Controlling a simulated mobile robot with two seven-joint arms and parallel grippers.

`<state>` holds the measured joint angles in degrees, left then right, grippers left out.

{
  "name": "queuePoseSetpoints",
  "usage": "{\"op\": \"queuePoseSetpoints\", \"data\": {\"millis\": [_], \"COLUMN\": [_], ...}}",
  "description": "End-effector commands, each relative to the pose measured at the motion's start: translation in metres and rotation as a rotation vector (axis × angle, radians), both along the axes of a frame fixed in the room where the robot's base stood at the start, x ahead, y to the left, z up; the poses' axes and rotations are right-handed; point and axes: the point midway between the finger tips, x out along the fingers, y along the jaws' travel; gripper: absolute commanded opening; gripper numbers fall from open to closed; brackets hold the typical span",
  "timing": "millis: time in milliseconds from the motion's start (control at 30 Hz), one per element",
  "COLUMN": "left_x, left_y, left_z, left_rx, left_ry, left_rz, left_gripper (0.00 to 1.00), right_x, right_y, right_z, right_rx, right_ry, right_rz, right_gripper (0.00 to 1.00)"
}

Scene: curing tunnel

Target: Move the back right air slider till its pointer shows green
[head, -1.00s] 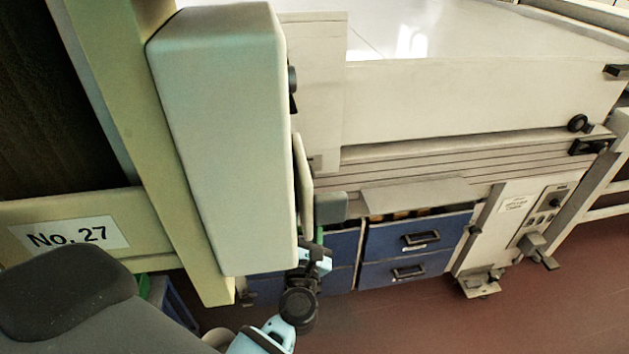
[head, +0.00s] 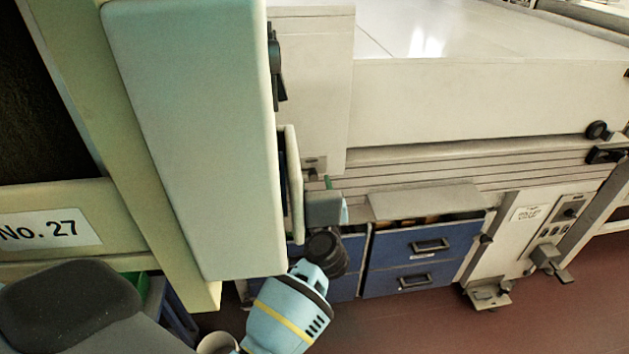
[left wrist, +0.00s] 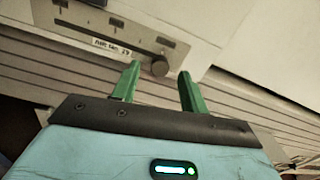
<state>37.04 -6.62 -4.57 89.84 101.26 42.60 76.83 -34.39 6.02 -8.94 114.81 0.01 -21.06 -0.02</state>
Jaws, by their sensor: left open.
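In the left wrist view, an air slider's metal scale plate (left wrist: 98,22) with a slot, tick marks and a small label sits on the pale machine side. Its round dark knob (left wrist: 160,67) is at the plate's lower right end. My left gripper (left wrist: 159,69) is open, with one green finger on each side of the knob in the picture. I cannot tell whether the fingers touch it. No pointer or green mark can be made out. In the head view, my left gripper (head: 328,183) is up against the machine, its fingers mostly hidden. My right gripper is not in view.
A tall pale cabinet (head: 190,140) stands close left of my left arm. Blue drawers (head: 424,245) are below the machine body (head: 480,105). A control panel (head: 550,225) is at the right. The red floor (head: 400,325) in front is clear.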

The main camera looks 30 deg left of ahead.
Motion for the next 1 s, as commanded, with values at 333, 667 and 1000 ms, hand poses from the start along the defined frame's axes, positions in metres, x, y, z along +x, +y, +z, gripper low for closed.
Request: {"op": "queuePoseSetpoints", "data": {"millis": [333,667,1000], "left_x": [0.021,0.021,0.021], "left_y": [0.015,0.015,0.015], "left_z": [-0.001,0.000,0.000], "left_rx": [-0.001,0.000,0.000], "left_ry": [0.001,0.000,0.000], "left_rz": [0.000,-0.001,-0.001], "left_gripper": [0.44,0.30,0.00], "right_x": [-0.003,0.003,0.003], "right_y": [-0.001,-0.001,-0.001], "right_z": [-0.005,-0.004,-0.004], "right_rx": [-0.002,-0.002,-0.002], "right_ry": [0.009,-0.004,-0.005], "right_rz": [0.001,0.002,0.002], "right_gripper": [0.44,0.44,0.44]}}
